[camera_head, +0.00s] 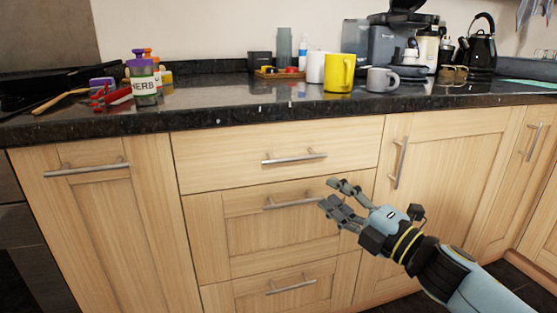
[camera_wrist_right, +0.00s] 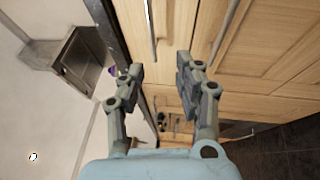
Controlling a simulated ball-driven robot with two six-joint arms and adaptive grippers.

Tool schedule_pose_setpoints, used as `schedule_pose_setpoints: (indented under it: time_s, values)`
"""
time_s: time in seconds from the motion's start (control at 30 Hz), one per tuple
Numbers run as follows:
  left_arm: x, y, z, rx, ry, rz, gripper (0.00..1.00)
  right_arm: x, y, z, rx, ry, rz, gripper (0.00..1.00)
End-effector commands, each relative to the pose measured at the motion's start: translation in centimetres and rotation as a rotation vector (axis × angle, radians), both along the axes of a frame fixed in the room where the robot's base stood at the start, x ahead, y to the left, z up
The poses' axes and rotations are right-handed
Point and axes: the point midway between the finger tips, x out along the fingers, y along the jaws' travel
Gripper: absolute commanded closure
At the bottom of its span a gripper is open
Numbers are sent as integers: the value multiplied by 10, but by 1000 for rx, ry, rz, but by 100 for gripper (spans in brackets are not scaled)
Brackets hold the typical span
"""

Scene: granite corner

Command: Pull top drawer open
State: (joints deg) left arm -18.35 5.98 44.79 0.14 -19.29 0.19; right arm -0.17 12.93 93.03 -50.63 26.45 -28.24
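The top drawer (camera_head: 230,160) is a wide, pale wood front under the dark countertop, flush with the cabinet and shut. Its horizontal metal bar handle (camera_head: 294,158) is in plain view; it also shows at the top of the right wrist view (camera_wrist_right: 151,22), ahead of the gap between my fingers. My right gripper (camera_head: 332,199) is open and empty, in front of the drawers. In the head view it appears lower and to the right of the handle, overlapping the middle drawer's handle (camera_head: 290,201). It is apart from the top handle. My left gripper is not in view.
The middle drawer (camera_head: 250,235) and bottom drawer are shut below. Cabinet doors with vertical handles (camera_head: 401,163) stand to the right. The granite countertop (camera_head: 240,115) overhangs the drawers and holds a yellow mug (camera_head: 339,74), a grey mug (camera_head: 382,80) and a herb jar (camera_head: 143,84).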

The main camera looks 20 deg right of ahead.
Motion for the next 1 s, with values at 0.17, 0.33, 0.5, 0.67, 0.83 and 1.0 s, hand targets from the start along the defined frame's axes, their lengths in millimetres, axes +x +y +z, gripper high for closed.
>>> schedule_pose_setpoints:
  time_s: [0.17, 0.33, 0.5, 0.67, 0.83, 1.0]
  values:
    - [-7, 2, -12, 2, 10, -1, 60, 12, -2, 9, -12, -42, 5, 66]
    - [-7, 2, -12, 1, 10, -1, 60, 26, 2, 15, -11, -53, 3, 66]
    - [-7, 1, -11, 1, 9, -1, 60, 54, 15, 21, -8, -53, 2, 66]
    - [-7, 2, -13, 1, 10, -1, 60, 82, 29, 26, -8, -51, 2, 66]
    - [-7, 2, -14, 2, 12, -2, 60, 103, 38, 29, -9, -49, 3, 66]
    - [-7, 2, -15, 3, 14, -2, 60, 111, 42, 31, -10, -47, 3, 66]
